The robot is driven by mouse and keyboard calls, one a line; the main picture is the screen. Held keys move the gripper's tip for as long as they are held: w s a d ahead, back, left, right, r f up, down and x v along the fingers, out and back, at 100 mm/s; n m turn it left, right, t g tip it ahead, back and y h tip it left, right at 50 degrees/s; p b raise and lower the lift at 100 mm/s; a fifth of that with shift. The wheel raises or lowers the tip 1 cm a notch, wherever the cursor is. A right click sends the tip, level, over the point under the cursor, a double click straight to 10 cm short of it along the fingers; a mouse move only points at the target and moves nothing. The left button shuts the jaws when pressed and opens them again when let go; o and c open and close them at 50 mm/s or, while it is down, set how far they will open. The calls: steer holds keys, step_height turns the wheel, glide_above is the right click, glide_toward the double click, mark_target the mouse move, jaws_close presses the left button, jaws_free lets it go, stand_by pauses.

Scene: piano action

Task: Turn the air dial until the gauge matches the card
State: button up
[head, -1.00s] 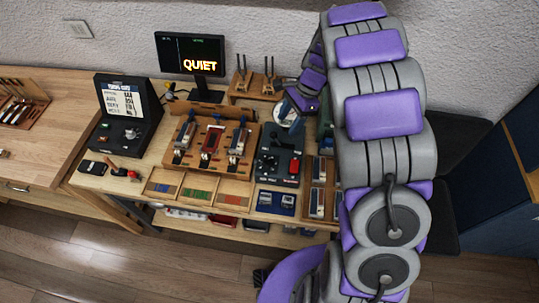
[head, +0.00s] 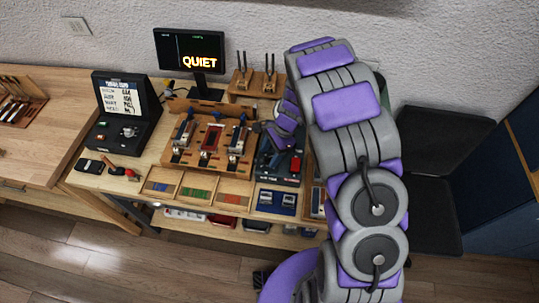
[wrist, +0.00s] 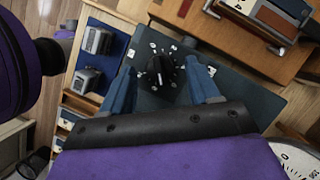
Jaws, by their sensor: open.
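The black air dial (wrist: 160,72) with a white pointer line and white marks around it sits on a dark box (wrist: 240,97) in the wrist view. My gripper (wrist: 161,80) is open, with one blue finger on each side of the dial; I cannot tell whether they touch it. The round white gauge (wrist: 296,160) is cut off at the lower right of the wrist view; its needle cannot be read. In the head view my arm hides the dial and gauge. A white card (head: 122,97) with handwritten lines stands on the black unit at left, too small to read.
A wooden stand (head: 207,143) with small mechanisms is just left of the dark box. Trays of coloured strips (head: 195,188) line the bench front. A red piece (head: 295,163) is on the box.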

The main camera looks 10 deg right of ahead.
steer(key=shift+s+a+f, duration=0.1)
steer(key=shift+a+f, duration=0.1)
steer(key=shift+f, duration=0.2)
steer(key=c, duration=1)
steer(key=shift+r+p, duration=0.1)
steer(key=shift+p, duration=0.2)
steer(key=shift+p, duration=0.3)
steer(key=shift+n, duration=0.3)
steer(key=o, duration=1)
